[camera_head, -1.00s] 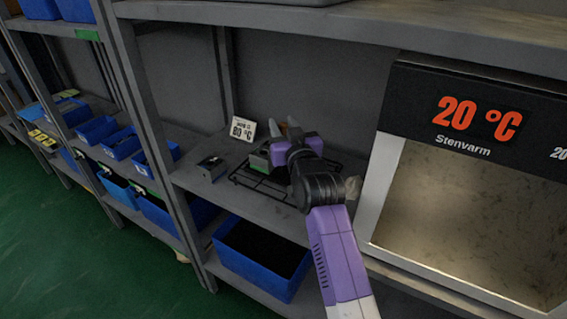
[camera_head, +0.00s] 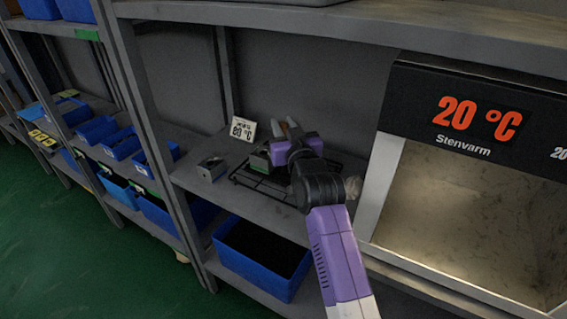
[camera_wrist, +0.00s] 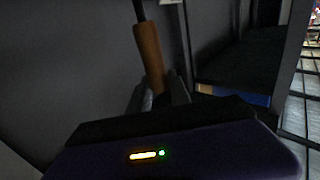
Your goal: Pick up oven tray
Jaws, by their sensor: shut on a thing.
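The oven tray (camera_head: 248,182) is a black wire rack on the middle shelf, left of the oven. My gripper (camera_head: 286,130) is above and behind its far side. In the wrist view, my gripper (camera_wrist: 160,88) is shut on an orange-brown wooden handle (camera_wrist: 149,50), which stands up between the two fingers. A dark rod runs on from the handle's upper end. The handle's orange tip (camera_head: 282,128) also shows in the head view. My wrist hides the right part of the tray, so I cannot see how the handle joins it.
A green and dark block (camera_head: 260,160) is at the tray. The oven (camera_head: 400,170) is close on the right. A shelf (camera_head: 330,22) is overhead.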

